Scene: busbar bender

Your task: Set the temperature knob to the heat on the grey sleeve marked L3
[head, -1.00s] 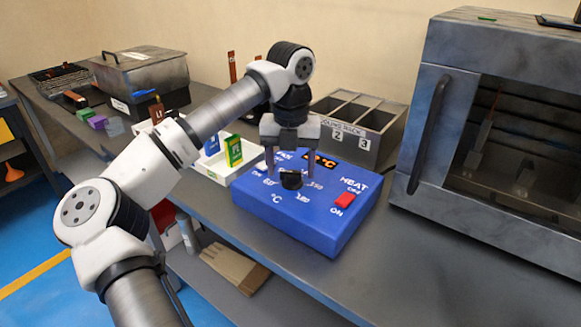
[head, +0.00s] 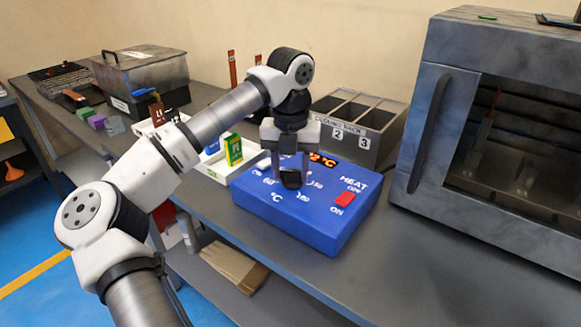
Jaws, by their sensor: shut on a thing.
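The blue control box (head: 300,225) stands on the bench in the middle of the head view. Its black temperature knob (head: 291,180) is on the top face, with white temperature marks around it. My gripper (head: 290,176) points down over the box and is shut on the knob, hiding part of it. An orange display at the back of the box shows a °C reading, partly covered by my gripper. A red switch (head: 345,199) sits to the right, by the words HEAT and ON. I cannot make out a grey sleeve marked L3.
A white tray (head: 213,170) with coloured cards is left of the box. A grey cooling rack (head: 362,139) with numbered slots stands behind. A large oven (head: 413,150) is at the right. The bench front right of the box is clear.

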